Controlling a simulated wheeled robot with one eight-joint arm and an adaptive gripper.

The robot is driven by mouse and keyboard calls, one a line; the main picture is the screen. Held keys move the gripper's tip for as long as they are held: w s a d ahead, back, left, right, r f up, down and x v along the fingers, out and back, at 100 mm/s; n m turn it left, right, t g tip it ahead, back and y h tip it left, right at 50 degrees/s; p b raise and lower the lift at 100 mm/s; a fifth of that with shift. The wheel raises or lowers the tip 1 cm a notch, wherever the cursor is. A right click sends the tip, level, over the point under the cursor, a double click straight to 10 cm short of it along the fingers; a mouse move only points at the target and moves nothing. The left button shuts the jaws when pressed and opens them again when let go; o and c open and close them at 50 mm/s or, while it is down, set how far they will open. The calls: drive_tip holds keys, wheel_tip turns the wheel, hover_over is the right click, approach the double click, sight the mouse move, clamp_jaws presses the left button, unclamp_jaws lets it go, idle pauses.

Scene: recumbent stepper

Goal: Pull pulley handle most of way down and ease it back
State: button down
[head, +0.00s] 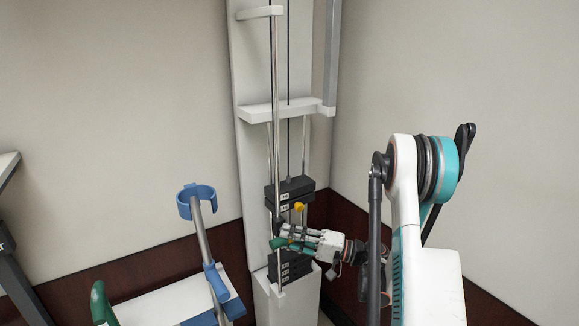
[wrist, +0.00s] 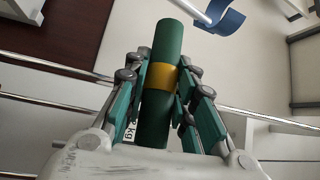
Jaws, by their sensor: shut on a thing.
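The pulley handle is a green cylinder with a yellow band in the wrist view (wrist: 161,85). In the head view its green end (head: 278,243) shows at my fingertips, in front of the weight column; the rest is hidden by my fingers. My gripper (head: 288,240) is shut on the handle, with fingers on both sides of it in the wrist view (wrist: 162,88). Dark weight plates (head: 290,188) with a yellow knob (head: 299,206) sit on the guide rods above my gripper. More dark plates (head: 290,268) rest below, with a gap between the two groups.
The white pulley column (head: 255,60) stands in the room corner, with a white bracket (head: 285,110) across it. A crutch with a blue cuff (head: 197,200) leans at left, beside a white surface (head: 160,303) and a green grip (head: 101,303). The wall right of my arm is bare.

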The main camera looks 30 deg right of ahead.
drive_tip(key=shift+r+p, duration=1.6)
drive_tip(key=shift+r, duration=1.85)
wheel_tip(320, 180, up, 7)
drive_tip(key=p, duration=0.3)
drive_tip(key=shift+r+p, duration=0.1)
drive_tip(key=shift+p, duration=0.25)
wheel_tip(320, 180, up, 7)
drive_tip(key=p, duration=0.3)
drive_tip(key=shift+p, duration=0.35)
wheel_tip(320, 180, up, 2)
drive_tip(key=shift+r+p, duration=0.1)
drive_tip(key=shift+p, duration=0.45)
